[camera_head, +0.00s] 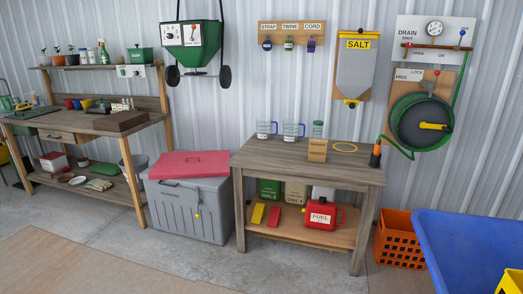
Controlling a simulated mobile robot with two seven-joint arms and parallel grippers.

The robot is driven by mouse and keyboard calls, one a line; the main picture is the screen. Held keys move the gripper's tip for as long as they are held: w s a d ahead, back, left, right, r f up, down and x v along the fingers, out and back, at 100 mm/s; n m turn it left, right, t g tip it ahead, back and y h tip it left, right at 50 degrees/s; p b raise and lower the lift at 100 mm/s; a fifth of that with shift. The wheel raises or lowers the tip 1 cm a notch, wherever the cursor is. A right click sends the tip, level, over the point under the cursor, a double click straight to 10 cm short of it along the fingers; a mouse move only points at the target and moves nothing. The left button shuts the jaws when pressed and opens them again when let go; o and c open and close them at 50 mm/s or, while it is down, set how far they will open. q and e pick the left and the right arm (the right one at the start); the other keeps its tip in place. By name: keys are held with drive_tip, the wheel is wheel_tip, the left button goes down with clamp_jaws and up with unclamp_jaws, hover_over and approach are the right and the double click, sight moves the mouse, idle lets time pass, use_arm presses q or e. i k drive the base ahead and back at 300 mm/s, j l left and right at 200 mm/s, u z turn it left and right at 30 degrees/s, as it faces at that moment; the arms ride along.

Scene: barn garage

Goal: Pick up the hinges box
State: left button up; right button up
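A small tan box (317,150) stands upright near the middle of the wooden table (260,165). It has printing on its front that is too small to read, so I cannot tell whether it is the hinges box. No other box with a readable hinges label shows. Neither of my grippers is in view.
Measuring jugs (293,131), a yellow ring (345,147) and an orange-and-black item (375,154) share the tabletop. A grey chest (187,208) stands left of the table. An orange crate (400,245) and a blue tub (470,240) stand right. Floor (215,265) in front is clear.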

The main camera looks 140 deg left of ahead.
sight(317, 152)
drive_tip(key=u, duration=4.15)
